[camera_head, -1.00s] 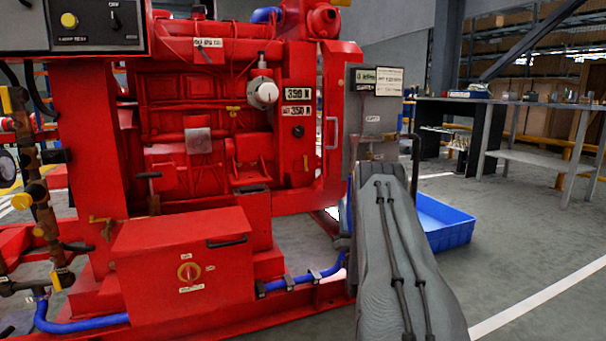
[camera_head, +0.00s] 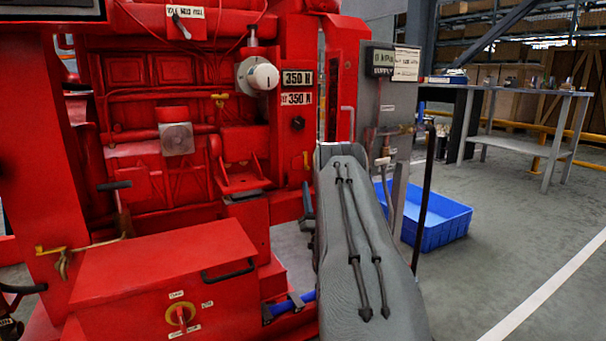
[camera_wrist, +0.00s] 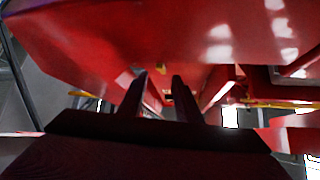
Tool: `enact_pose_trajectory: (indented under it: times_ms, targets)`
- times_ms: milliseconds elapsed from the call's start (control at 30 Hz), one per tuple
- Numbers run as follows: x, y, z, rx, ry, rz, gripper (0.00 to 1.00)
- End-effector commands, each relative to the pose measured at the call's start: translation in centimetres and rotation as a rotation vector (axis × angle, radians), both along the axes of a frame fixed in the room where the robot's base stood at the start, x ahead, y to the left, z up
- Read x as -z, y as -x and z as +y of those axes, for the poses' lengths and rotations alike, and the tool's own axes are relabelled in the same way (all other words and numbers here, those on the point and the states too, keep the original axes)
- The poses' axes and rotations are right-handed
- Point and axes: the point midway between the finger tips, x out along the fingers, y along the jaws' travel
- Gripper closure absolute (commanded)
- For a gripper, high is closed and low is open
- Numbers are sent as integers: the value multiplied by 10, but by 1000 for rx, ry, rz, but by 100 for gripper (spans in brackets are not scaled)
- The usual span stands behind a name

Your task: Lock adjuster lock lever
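I cannot tell which part is the adjuster lock lever. My gripper (camera_wrist: 160,88) shows in the wrist view with its two dark fingers apart and nothing between them. Red surfaces and a small yellow part (camera_wrist: 161,69) lie beyond the fingers. My gripper is hidden in the head view.
A grey supply panel (camera_head: 385,110) with pipes stands right of the pumpset. A blue bin (camera_head: 440,225) lies on the floor behind it. Open floor is on the right, before a workbench (camera_head: 520,90).

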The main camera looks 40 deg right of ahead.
Motion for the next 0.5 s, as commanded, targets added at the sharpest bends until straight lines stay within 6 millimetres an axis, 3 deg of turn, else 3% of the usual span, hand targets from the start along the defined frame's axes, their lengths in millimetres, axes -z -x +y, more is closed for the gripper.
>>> enact_pose_trajectory:
  times_ms: [500]
  targets:
    - [-45,-43,-23,1,2,-2,69]
